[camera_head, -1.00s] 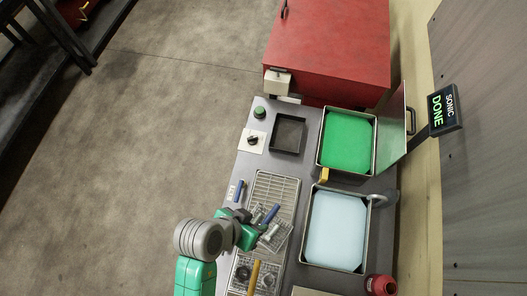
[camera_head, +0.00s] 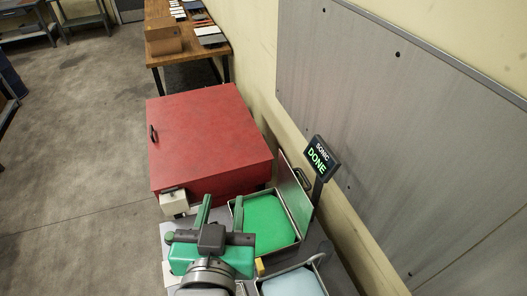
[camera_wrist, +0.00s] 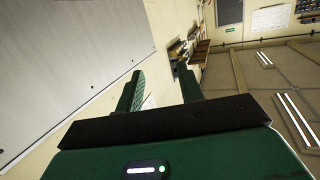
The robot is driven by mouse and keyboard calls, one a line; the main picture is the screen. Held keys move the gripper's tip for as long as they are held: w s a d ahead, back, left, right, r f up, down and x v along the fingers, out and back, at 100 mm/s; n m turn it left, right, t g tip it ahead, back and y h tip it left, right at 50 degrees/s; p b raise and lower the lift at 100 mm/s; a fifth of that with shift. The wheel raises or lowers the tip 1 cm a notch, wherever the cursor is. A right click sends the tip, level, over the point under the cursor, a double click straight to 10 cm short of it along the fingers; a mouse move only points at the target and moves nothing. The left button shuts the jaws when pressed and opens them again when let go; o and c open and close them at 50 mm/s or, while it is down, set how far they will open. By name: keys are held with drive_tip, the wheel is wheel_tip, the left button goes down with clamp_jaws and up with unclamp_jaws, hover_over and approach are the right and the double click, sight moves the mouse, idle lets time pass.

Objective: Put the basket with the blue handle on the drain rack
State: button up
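My gripper (camera_wrist: 160,78) is raised, with its two green fingers apart and nothing between them in the wrist view. In the head view my gripper (camera_head: 205,215) appears above the bench in front of the green tank, and the arm behind it covers part of the bench. The basket with the blue handle is not visible in either current view. The drain rack is not visible either; that part of the bench lies below the head view or behind my arm. The sonic display (camera_head: 319,158) reads "SONIC DONE".
The tank with green fluid (camera_head: 268,224) has its lid (camera_head: 291,197) standing open. The tank with pale blue fluid (camera_head: 293,284) is cut off at the bottom edge. A red cabinet (camera_head: 208,137) stands behind the bench. A wooden table (camera_head: 186,45) is farther back. The wall is at the right.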

drive_tip(key=s+d+r+t, duration=0.2)
drive_tip(key=d+r+t, duration=0.1)
drive_tip(key=r, duration=0.5)
drive_tip(key=s+d+r+t, duration=0.1)
drive_tip(key=d+r+t, duration=0.2)
drive_tip(key=r, duration=0.6)
drive_tip(key=s+d+r+t+h, duration=0.1)
drive_tip(key=s+d+r+t, duration=0.1)
drive_tip(key=r, duration=0.7)
drive_tip(key=shift+s+d+r+t, duration=0.15)
drive_tip(key=shift+s+d+t, duration=0.2)
drive_tip(key=shift+d, duration=0.25)
